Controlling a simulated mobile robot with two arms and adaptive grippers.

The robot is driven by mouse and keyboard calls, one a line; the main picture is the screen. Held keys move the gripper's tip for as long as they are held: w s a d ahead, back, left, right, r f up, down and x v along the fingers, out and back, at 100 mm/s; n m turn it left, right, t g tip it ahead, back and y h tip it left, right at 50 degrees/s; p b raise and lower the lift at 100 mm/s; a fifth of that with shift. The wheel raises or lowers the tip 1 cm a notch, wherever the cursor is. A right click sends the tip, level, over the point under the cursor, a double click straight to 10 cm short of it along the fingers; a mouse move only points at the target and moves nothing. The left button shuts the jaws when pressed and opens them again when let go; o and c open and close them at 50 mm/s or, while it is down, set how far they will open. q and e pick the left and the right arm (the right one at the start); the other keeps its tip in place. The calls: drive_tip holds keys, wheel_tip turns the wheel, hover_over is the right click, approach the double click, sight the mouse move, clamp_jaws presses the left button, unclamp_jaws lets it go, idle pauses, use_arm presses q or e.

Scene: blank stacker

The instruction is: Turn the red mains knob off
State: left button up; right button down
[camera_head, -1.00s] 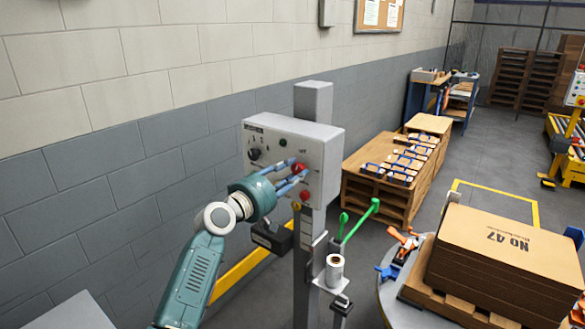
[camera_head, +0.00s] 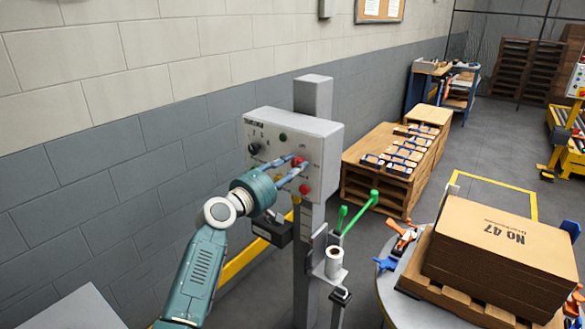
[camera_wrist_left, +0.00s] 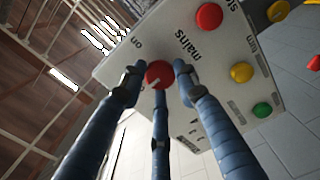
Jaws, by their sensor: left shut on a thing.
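The red mains knob (camera_head: 298,160) is on the face of a grey control box (camera_head: 325,139) on a post. In the left wrist view the knob (camera_wrist_left: 158,72) sits beside the printed words "mains" and "on" and has a pale pointer line. I cannot tell exactly which mark the line points to. My left gripper (camera_head: 297,167) reaches the panel from the front left. Its three blue fingers (camera_wrist_left: 157,80) are closed around the knob, partly hiding it. My right gripper is in neither view.
Another red button (camera_head: 304,189) is just below the knob, and a black selector (camera_head: 254,148) is at the panel's left. Stacked brown boards (camera_head: 500,250) are at right.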

use_arm(q)
drive_tip(key=shift+w+a+r, duration=0.1)
drive_tip(key=shift+a+r, duration=0.1)
drive_tip(key=shift+r, duration=0.05)
drive_tip(key=o, duration=0.9)
drive_tip(key=shift+o, duration=1.3)
drive_tip(key=shift+f, duration=0.2)
drive_tip(key=v, duration=1.2)
